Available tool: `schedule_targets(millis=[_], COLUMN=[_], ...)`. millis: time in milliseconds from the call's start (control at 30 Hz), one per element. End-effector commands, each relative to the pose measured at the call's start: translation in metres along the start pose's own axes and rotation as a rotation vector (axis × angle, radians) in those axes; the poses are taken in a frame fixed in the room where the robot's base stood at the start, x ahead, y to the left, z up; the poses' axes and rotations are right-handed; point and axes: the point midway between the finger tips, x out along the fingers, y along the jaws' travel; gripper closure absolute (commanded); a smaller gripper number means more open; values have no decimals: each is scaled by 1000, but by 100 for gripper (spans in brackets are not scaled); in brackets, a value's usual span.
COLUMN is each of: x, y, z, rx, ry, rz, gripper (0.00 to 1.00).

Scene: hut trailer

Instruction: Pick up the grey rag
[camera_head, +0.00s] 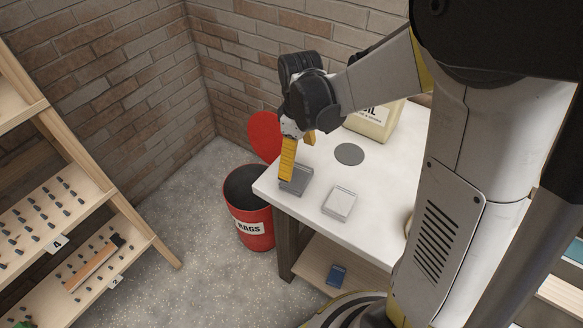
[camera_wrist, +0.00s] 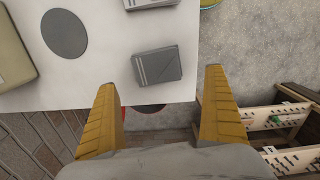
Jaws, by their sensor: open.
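The grey rag (camera_head: 297,181) is a flat, folded, dark grey square lying on the white table near its corner. In the wrist view the rag (camera_wrist: 158,67) lies near the table edge, ahead of and between my fingertips. My gripper (camera_head: 298,161) is above the table corner with its yellow fingers pointing down, open and empty. One finger hides part of the rag in the head view. In the wrist view my gripper (camera_wrist: 160,81) has its fingers spread wider than the rag; contact cannot be told.
A lighter folded square (camera_head: 340,203) and a grey disc (camera_head: 349,154) lie on the white table (camera_head: 310,212). An oil can (camera_head: 375,121) stands at the back. A red rag bin (camera_head: 250,228) with a raised lid stands beside the table. Wooden shelving (camera_head: 148,243) is at left.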

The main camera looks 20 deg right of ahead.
Motion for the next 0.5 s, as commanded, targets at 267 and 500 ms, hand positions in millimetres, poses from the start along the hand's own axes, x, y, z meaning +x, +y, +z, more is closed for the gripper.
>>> schedule_targets(millis=[267,500], x=[38,62], y=[0,4], z=[0,0], rx=[2,3], ry=[1,2], rz=[1,1], gripper=[0,0])
